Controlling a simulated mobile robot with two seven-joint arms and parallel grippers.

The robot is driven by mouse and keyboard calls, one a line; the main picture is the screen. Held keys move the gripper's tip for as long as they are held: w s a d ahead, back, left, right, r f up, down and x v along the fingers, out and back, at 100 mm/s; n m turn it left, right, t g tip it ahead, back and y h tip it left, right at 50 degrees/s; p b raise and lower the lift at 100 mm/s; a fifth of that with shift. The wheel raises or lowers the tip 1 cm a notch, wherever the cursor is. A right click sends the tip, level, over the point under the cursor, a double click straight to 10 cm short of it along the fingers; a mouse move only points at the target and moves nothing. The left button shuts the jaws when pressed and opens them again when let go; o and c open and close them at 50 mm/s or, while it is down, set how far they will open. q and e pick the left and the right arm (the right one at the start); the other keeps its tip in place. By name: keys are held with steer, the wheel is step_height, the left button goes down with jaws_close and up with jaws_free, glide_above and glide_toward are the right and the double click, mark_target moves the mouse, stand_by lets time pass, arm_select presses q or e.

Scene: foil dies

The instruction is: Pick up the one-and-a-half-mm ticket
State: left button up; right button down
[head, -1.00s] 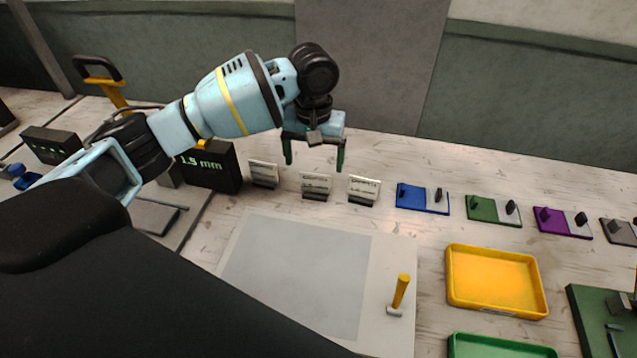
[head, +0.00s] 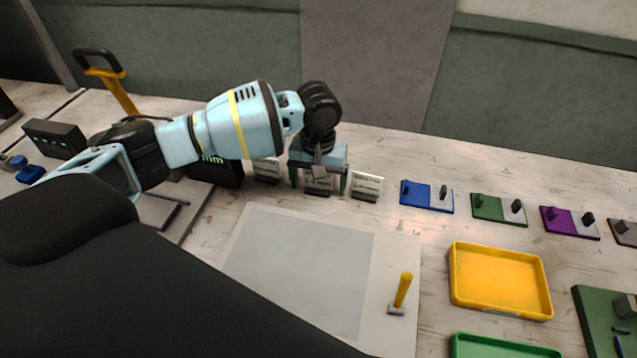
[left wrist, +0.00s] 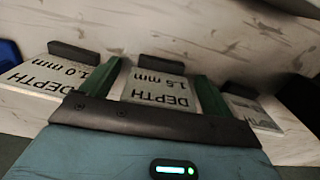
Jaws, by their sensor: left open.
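The one-and-a-half-mm ticket (left wrist: 160,88) is a pale plate marked "DEPTH 1.5 mm" in a dark holder, between my left gripper's two green fingers in the left wrist view. In the head view the ticket (head: 319,187) is the middle of three in a row, partly covered by the gripper. My left gripper (head: 318,184) is open, one finger on each side of it; I cannot tell whether they touch it. In the wrist view the gripper (left wrist: 156,70) shows both fingers. My right gripper is not in view.
A "1.0 mm" ticket (left wrist: 52,76) and a third ticket (left wrist: 250,110) flank it closely. In the head view, blue (head: 427,196), green (head: 499,209) and purple (head: 570,222) blocks stand to the right. A yellow tray (head: 500,282) and a grey mat (head: 300,265) lie in front.

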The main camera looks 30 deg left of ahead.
arm_select(q)
steer(key=c, duration=1)
step_height(320, 180, up, 9)
steer(key=shift+f+p, duration=0.15)
steer(key=shift+p, duration=0.3)
steer(key=shift+c, duration=0.2)
steer(key=shift+r, duration=0.7)
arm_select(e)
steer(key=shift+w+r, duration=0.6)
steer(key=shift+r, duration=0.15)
